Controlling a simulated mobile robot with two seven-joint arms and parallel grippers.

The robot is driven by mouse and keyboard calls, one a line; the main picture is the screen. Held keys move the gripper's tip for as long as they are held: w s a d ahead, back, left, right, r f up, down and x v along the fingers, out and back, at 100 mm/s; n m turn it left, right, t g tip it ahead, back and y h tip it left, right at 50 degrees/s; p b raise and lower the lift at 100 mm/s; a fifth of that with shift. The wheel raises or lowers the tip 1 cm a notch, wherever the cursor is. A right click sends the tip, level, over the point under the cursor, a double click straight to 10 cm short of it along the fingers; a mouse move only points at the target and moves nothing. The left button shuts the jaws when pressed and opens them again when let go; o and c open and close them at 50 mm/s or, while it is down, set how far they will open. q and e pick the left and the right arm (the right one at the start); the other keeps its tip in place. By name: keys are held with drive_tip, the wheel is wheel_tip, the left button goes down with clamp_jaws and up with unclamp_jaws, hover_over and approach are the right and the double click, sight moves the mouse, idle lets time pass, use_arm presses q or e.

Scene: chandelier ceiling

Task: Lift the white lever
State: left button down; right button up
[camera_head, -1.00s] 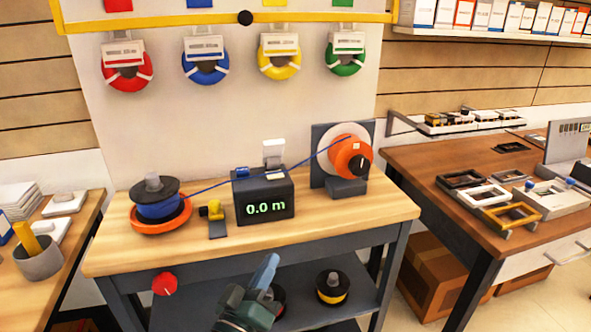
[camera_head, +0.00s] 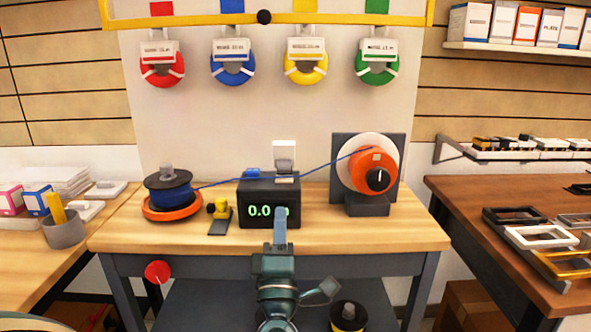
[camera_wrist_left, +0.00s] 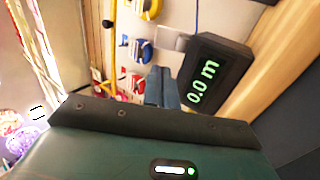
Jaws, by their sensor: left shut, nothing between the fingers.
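The white lever (camera_head: 284,166) stands upright at the back of the dark meter box (camera_head: 257,191) on the wooden bench. The box's display reads 0.0 m, partly covered by my gripper in the head view. My left gripper (camera_head: 280,216) is shut and empty, in front of the box and lower than the lever. In the left wrist view, the gripper fingers (camera_wrist_left: 160,84) are together beside the meter box (camera_wrist_left: 212,72), and the pale lever (camera_wrist_left: 172,39) shows beyond their tips, apart from them. My right gripper is not in view.
A blue cable runs from the blue spool (camera_head: 168,194) across the box to the orange-and-white reel (camera_head: 366,168). A small yellow-and-black device (camera_head: 220,215) lies left of the box. The bench front (camera_head: 370,238) is clear on the right.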

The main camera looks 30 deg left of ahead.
use_arm(q)
drive_tip(key=shift+n, duration=0.3)
drive_tip(key=p, duration=0.2)
approach(281, 149)
drive_tip(key=x, duration=0.7)
